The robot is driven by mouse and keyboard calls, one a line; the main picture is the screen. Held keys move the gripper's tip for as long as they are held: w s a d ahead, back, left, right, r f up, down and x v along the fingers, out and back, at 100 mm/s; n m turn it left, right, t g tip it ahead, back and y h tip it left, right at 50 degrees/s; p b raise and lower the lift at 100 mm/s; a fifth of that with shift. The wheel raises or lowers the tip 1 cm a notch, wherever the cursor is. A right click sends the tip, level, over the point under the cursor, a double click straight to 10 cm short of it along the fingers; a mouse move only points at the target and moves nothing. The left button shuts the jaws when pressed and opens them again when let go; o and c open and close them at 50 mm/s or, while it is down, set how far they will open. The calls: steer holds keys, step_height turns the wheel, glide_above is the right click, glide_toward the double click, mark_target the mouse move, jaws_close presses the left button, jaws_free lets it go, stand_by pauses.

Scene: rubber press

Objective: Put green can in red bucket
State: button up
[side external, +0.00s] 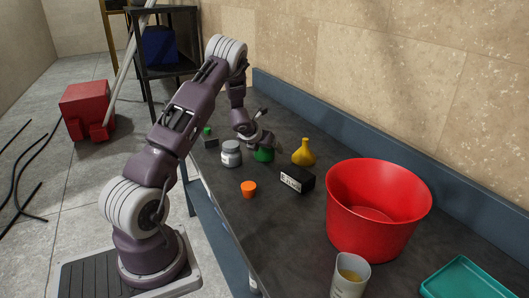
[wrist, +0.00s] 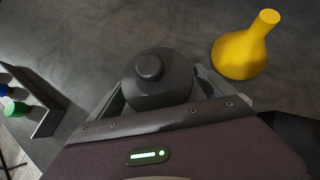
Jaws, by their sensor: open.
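The green can (side external: 264,155) stands on the dark table in the side view, directly below my gripper (side external: 262,142), which partly covers it. The side view does not show clearly whether they touch. In the wrist view, a dark rounded shape with a knob on top (wrist: 158,82) sits between the spread fingers of my open gripper; I cannot tell whether it is the can's top. No green of the can shows there. The red bucket (side external: 374,236) stands upright at the table's right part, with its visible inside empty.
A yellow flask (side external: 303,153) stands close right of the can, also in the wrist view (wrist: 241,52). A grey jar (side external: 231,154), orange cup (side external: 248,189) and black box (side external: 297,179) stand nearby. A clear cup (side external: 349,277) and teal tray (side external: 468,280) flank the bucket's front.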

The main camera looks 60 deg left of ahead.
steer(key=c, duration=2)
jaws_close()
steer(key=shift+r, duration=0.15)
